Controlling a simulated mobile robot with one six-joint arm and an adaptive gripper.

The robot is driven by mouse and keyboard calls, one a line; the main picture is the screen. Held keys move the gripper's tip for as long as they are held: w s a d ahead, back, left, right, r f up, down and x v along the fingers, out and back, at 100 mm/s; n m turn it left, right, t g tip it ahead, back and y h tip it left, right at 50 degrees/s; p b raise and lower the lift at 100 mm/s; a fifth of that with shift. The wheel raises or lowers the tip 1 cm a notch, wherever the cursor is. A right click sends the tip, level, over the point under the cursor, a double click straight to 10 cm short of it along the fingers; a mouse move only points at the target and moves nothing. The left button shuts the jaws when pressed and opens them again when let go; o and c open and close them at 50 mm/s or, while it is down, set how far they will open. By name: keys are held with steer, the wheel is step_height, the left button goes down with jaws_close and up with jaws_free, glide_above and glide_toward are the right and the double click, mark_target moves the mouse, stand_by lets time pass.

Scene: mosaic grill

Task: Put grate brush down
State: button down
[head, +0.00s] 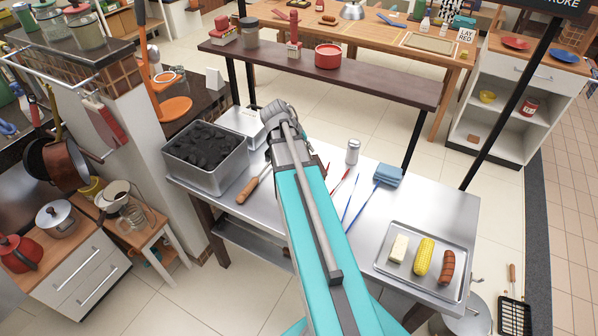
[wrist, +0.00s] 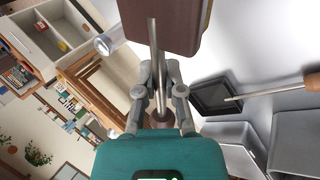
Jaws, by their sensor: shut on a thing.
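My gripper (wrist: 159,72) is shut on the grate brush in the wrist view. The brush has a brown block head (wrist: 165,28), a yellowish side edge and a thin metal shaft passing between my fingers. Its handle is mostly hidden between the fingers. The brush appears to be held above the steel table; the gap under it cannot be judged. In the head view my arm hides the gripper and brush. The steel table (head: 220,204) stands below my arm.
A charcoal bin (head: 193,182) and a wooden-handled tool (head: 246,190) lie left of my arm. A shaker (head: 352,151), a blue-headed tool (head: 388,176) and a food tray (head: 380,268) are on the right. A brown shelf (head: 270,59) runs behind.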

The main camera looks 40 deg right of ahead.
steer(key=w+d+f+b, duration=0.1)
steer(key=w+f+b, duration=0.2)
steer(key=w, duration=0.1)
steer(key=w+d+f+b, duration=0.2)
steer(key=w+f+b, duration=0.1)
steer(key=w, duration=0.1)
steer(key=w+d+f+b, duration=0.1)
steer(key=w+f+b, duration=0.2)
steer(key=w, duration=0.1)
steer(key=shift+w+d, duration=0.15)
steer(key=shift+w, duration=0.1)
steer(key=shift+f, duration=0.1)
steer(key=shift+w+d+f+b, duration=0.1)
steer(key=shift+w+f+b, duration=0.3)
steer(key=shift+f+b, duration=1.55)
steer(key=shift+b, duration=0.05)
steer(key=shift+f+b, duration=0.6)
steer(key=c, duration=1)
jaws_free()
steer(key=shift+c, duration=0.2)
